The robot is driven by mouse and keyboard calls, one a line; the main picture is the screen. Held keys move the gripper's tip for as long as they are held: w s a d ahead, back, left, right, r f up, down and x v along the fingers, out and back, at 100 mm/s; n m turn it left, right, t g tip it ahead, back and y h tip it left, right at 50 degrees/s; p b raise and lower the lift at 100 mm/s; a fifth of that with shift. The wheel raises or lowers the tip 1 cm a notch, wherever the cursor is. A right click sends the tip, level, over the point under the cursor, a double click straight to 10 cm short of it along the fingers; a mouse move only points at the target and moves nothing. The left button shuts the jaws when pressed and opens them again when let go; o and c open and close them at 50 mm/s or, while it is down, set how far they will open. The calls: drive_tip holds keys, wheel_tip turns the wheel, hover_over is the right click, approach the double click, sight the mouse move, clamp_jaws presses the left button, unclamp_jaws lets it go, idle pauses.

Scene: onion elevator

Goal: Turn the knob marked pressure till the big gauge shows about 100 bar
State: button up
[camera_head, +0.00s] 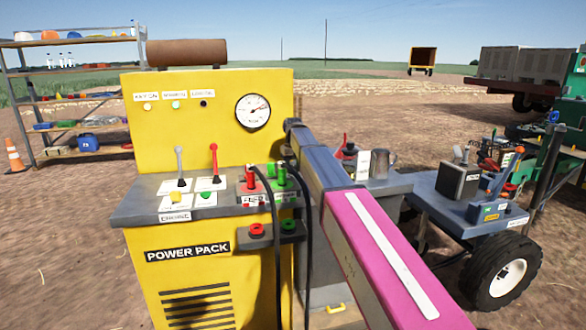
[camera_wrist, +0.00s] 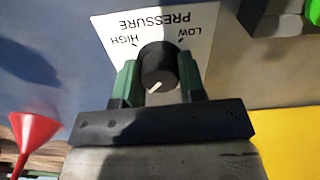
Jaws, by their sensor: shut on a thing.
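The black pressure knob (camera_wrist: 158,66) shows in the wrist view, with a pale pointer line on its face. A white label (camera_wrist: 112,22) behind it reads PRESSURE, HIGH and LOW, upside down in this view. My gripper (camera_wrist: 158,80) is shut on the knob, one green-sided finger on each side. The big round gauge (camera_head: 253,111) is on the yellow power pack (camera_head: 205,146) in the head view. Its red needle points up and to the right; the numbers are too small to read. In the head view my arm hides the knob and my gripper.
Two levers (camera_head: 214,161) and hose couplings with black hoses (camera_head: 277,240) are on the power pack's front ledge. A red funnel (camera_wrist: 36,135) shows at the wrist view's left. A wheeled cart (camera_head: 470,205) with tools stands right, a shelf rack (camera_head: 75,95) far left.

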drive_tip(key=n, duration=0.5)
drive_tip(key=shift+n, duration=0.3)
drive_tip(key=n, duration=1.3)
drive_tip(key=shift+n, duration=0.7)
drive_tip(key=o, duration=0.9)
drive_tip(key=shift+o, duration=0.2)
